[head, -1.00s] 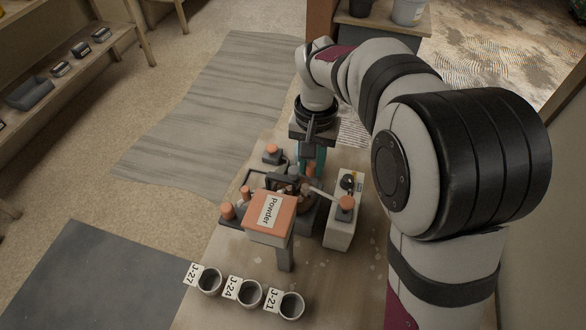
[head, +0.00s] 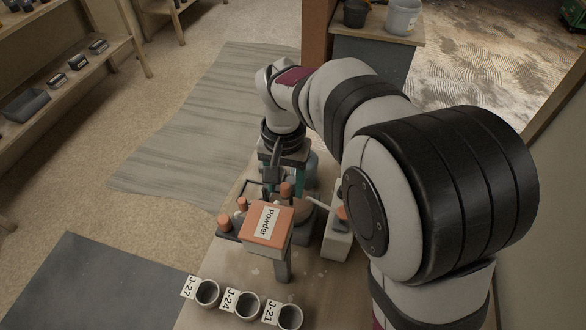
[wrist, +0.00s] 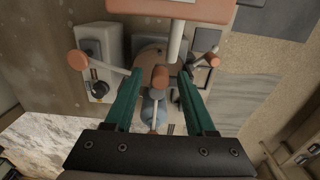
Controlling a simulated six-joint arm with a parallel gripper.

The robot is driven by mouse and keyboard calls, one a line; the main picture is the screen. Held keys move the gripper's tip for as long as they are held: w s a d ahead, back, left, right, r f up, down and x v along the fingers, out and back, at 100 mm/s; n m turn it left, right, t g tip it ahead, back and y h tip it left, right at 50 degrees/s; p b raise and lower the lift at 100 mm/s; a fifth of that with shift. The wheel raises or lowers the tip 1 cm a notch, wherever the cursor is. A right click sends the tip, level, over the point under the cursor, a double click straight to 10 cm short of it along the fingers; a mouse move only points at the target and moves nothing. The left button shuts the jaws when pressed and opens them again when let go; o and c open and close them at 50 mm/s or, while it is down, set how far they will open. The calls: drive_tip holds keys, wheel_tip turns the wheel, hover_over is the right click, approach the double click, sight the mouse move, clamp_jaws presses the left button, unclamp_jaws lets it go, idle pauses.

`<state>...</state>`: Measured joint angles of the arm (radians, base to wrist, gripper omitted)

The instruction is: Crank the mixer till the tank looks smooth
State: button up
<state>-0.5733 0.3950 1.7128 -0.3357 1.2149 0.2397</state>
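The mixer's tank (wrist: 150,52) shows in the wrist view as a round vessel with brownish contents, partly covered by the crank. Its smoothness cannot be made out. An orange crank knob (wrist: 160,78) stands upright between the fingertips of my gripper (wrist: 160,75). The teal fingers are open, one on each side of the knob, with a visible gap to both. In the head view the same knob (head: 285,189) is beside my gripper (head: 283,183), and the Powder box hides part of the tank.
The Powder box (head: 267,227) stands on a post in front of the tank. A white control box (head: 335,240) with an orange-knobbed lever is at right. More orange knobs (head: 224,222) are at left. Cups J-27 (head: 207,293), J-24 (head: 247,305) and J-21 (head: 290,317) line the near side.

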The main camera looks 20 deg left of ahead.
wheel_tip(320, 180, up, 8)
idle(0.6)
drive_tip(key=s+d+m+y, duration=0.1)
drive_tip(key=s+d+m, duration=0.2)
drive_tip(key=s+d, duration=0.8)
drive_tip(key=s+d+f+m, duration=0.2)
drive_tip(key=s+d+f, duration=0.2)
drive_tip(key=s+d, duration=0.3)
drive_tip(key=s, duration=0.2)
drive_tip(key=shift+s+f+m+y, duration=0.25)
drive_tip(key=shift+s+m+y, duration=0.05)
drive_tip(key=shift+s+y, duration=0.1)
drive_tip(key=shift+w+d, duration=0.1)
